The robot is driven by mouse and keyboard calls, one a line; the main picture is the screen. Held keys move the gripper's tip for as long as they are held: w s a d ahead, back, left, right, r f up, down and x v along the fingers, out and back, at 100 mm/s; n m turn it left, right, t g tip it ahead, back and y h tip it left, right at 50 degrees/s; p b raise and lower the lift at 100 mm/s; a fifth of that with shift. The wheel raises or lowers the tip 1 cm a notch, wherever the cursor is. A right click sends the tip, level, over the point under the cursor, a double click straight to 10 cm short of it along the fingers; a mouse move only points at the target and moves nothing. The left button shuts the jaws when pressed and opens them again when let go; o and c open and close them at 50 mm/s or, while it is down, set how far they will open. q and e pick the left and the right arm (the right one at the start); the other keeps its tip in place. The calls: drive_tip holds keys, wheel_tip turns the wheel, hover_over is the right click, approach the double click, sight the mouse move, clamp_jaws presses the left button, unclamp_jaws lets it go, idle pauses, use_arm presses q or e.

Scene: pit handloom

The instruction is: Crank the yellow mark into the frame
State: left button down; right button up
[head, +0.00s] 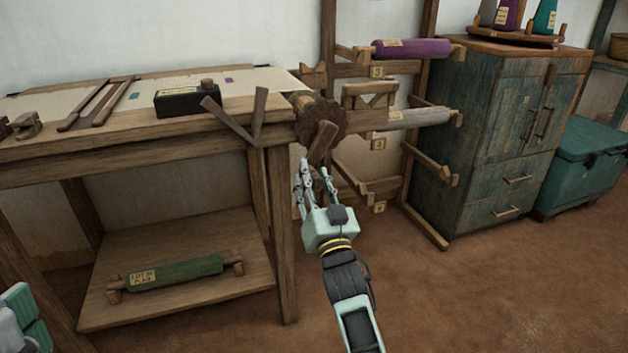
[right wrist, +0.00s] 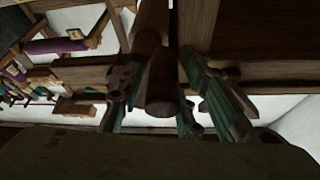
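My right gripper (head: 313,174) is at the wooden crank (head: 322,140) on the right end of the loom, below the toothed wheel (head: 326,112). In the right wrist view, the crank's round handle (right wrist: 162,103) lies between the spread fingers, which look open around it. The pale cloth (head: 185,86) on the loom top bears a teal mark (head: 134,96) and a purple mark (head: 229,80). I see no yellow mark on it. Two dark wooden bars (head: 98,103) lie across the cloth. My left gripper is not clearly seen; pale green parts of me show at lower left.
A black box (head: 187,101) stands on the loom's front beam beside V-shaped wooden levers (head: 243,123). A green roll (head: 178,271) lies on the lower shelf. A rack with a purple roll (head: 412,48) and grey roll (head: 415,118) stands behind. Floor is clear at right.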

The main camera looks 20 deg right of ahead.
drive_tip(key=shift+r, duration=0.1)
clamp_jaws()
drive_tip(key=shift+d+n, duration=0.2)
drive_tip(key=shift+n, duration=0.1)
